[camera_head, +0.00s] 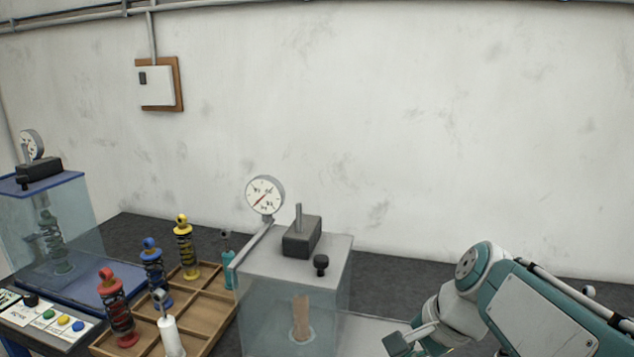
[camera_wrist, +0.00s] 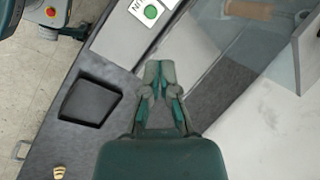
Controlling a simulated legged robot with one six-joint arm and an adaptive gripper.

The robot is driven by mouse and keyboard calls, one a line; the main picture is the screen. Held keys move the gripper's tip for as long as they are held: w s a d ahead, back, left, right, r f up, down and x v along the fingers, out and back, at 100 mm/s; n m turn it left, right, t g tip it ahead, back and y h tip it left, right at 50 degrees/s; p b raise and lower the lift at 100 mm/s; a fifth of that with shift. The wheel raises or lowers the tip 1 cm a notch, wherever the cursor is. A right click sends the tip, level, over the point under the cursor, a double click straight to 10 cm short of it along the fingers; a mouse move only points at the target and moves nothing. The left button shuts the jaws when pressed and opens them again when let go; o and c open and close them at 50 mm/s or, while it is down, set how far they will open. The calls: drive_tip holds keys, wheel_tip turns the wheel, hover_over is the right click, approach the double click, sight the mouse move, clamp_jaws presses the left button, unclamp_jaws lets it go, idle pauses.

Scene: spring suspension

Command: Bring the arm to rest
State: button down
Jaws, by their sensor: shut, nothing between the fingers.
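My arm (camera_head: 545,305) reaches in from the lower right of the head view, bent low in front of the bench. My gripper (camera_wrist: 160,72) shows in the wrist view with its two fingers together and nothing between them. It is over the dark bench edge, beside a green button (camera_wrist: 150,12) on a white label. In the head view the dark grey part at the arm's end (camera_head: 398,343) is cut by the lower edge, so the fingertips cannot be made out there.
A clear test box (camera_head: 255,310) with a dial gauge (camera_head: 265,195) stands left of my arm. A wooden tray (camera_head: 205,318) holds several coloured springs. Another tester (camera_head: 45,225) stands far left. A dark square recess (camera_wrist: 90,98) lies left of my gripper. The bench behind my arm is clear.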

drive_tip(key=s+d+f+n+t+h, duration=0.1)
drive_tip(key=s+n+h, duration=0.3)
drive_tip(key=s+n, duration=0.6)
drive_tip(key=shift+s+d+f+n+t, duration=0.2)
drive_tip(key=shift+d+f+n+t, duration=0.25)
drive_tip(key=shift+n+t, duration=0.45)
